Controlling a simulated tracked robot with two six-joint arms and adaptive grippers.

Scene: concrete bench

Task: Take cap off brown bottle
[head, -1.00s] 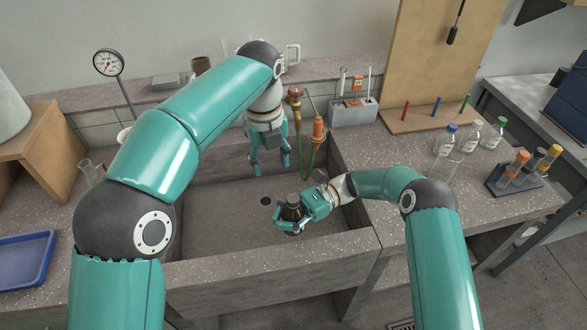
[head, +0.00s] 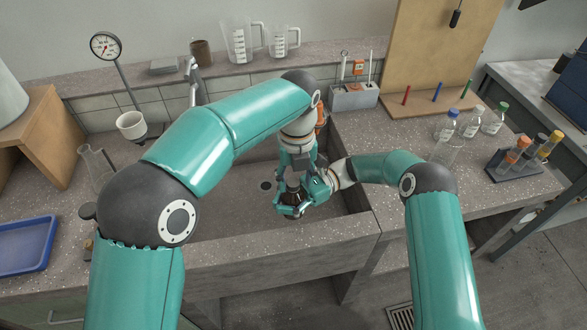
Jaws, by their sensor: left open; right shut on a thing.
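In the head view, the brown bottle (head: 291,198) is upright over the sink (head: 225,217), with a dark cap (head: 293,183) on its top. My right gripper (head: 287,208) is shut around the bottle's body from the right. My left gripper (head: 297,172) is open and points down from above, with its fingers around or just beside the cap. Whether its fingers touch the cap cannot be told. The grippers hide part of the bottle.
Clear bottles with coloured caps (head: 470,122) and a tube rack (head: 518,165) stand on the right bench. A blue tray (head: 25,243) and a glass flask (head: 97,168) are at left. Measuring jugs (head: 240,42) stand on the back ledge. The sink's left part is free.

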